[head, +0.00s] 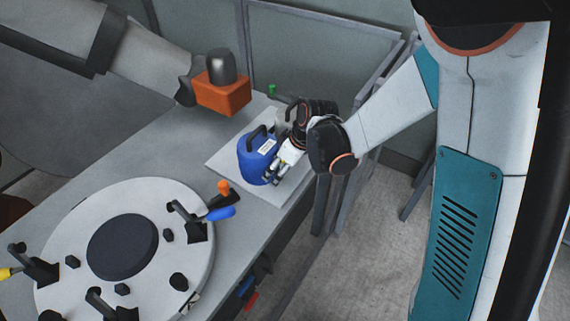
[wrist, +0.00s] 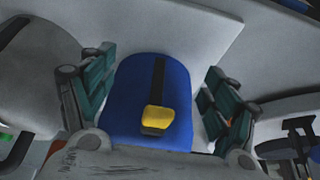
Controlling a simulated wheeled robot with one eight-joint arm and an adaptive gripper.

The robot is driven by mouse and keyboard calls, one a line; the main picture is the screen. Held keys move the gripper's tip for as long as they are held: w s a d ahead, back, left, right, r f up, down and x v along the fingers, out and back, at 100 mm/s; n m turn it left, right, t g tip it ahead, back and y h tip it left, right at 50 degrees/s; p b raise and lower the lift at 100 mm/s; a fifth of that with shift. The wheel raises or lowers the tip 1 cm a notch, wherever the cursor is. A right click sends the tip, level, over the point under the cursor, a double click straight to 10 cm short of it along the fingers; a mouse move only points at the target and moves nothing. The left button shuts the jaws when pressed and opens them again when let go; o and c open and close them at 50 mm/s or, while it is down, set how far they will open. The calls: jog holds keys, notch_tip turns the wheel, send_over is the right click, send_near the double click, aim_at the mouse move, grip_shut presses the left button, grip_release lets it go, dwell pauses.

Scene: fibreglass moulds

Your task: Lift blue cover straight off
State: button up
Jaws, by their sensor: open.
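The blue cover (head: 258,158) stands upright on a pale sheet on the bench, with a black handle on top and a white label on its side. In the wrist view the blue cover (wrist: 172,82) lies between the two fingers, with a dark strip and a yellow block in front of it. My gripper (head: 281,169) is at the cover's right side in the head view. In the wrist view my gripper (wrist: 158,90) is open, one finger on each side of the cover, with visible gaps. Whether anything touches the cover is hidden.
The pale sheet (head: 222,160) lies on the grey bench (head: 160,155). A round white mould (head: 70,225) with several toggle clamps stands at the lower left. An orange block (head: 222,95) with a grey cylinder is behind. Another grey rounded object (wrist: 35,75) is close beside the left finger.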

jog(key=shift+f, duration=0.1)
grip_shut()
dwell(0.3)
dwell(0.4)
jog(key=shift+r+p, duration=1.7)
jog(key=shift+r, duration=0.85)
